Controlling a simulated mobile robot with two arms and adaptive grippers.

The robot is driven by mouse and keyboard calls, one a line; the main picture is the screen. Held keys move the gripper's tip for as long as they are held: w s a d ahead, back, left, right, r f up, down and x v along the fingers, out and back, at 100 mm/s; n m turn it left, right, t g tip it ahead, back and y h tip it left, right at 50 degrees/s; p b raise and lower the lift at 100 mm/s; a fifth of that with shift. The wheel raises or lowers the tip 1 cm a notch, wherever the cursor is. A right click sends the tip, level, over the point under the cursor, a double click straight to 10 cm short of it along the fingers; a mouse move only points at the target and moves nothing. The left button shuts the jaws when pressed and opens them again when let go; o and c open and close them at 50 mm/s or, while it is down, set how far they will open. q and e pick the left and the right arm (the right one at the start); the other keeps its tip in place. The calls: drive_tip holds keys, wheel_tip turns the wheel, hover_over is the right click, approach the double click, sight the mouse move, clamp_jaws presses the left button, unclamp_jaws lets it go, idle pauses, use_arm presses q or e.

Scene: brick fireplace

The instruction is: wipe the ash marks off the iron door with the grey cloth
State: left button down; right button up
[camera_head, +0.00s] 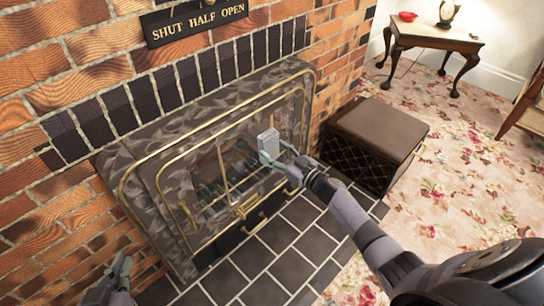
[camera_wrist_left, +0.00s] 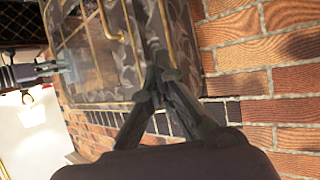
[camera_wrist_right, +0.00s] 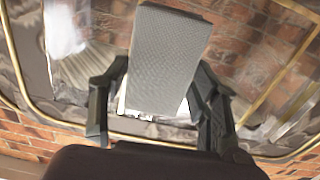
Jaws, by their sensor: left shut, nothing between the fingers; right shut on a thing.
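The iron door (camera_head: 175,190), mottled dark grey with brass rails and glass panes, stands in the brick fireplace; it also fills the background of the right wrist view (camera_wrist_right: 30,60). The grey cloth (camera_head: 268,143) is a folded, block-like pad in my right gripper (camera_head: 283,163). In the right wrist view the cloth (camera_wrist_right: 168,60) sits between the fingers, in front of the door; I cannot tell whether it touches. A whitish patch (camera_wrist_right: 65,35) shows there, ash or reflection, I cannot tell. My left gripper (camera_head: 119,268) is shut and empty at the lower left, near the brick wall.
A dark brown box (camera_head: 380,130) stands right of the fireplace. Black hearth tiles (camera_head: 290,265) lie in front, then floral carpet (camera_head: 470,200). A sign (camera_head: 195,20) hangs above.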

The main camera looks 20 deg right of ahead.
use_arm(q)
drive_tip(key=shift+w+d+r, duration=0.1)
drive_tip(key=shift+w+r, duration=0.1)
drive_tip(key=shift+r, duration=0.1)
use_arm(e)
drive_tip(key=shift+w+d, duration=0.15)
drive_tip(key=shift+d, duration=0.2)
drive_tip(key=shift+r, duration=0.1)
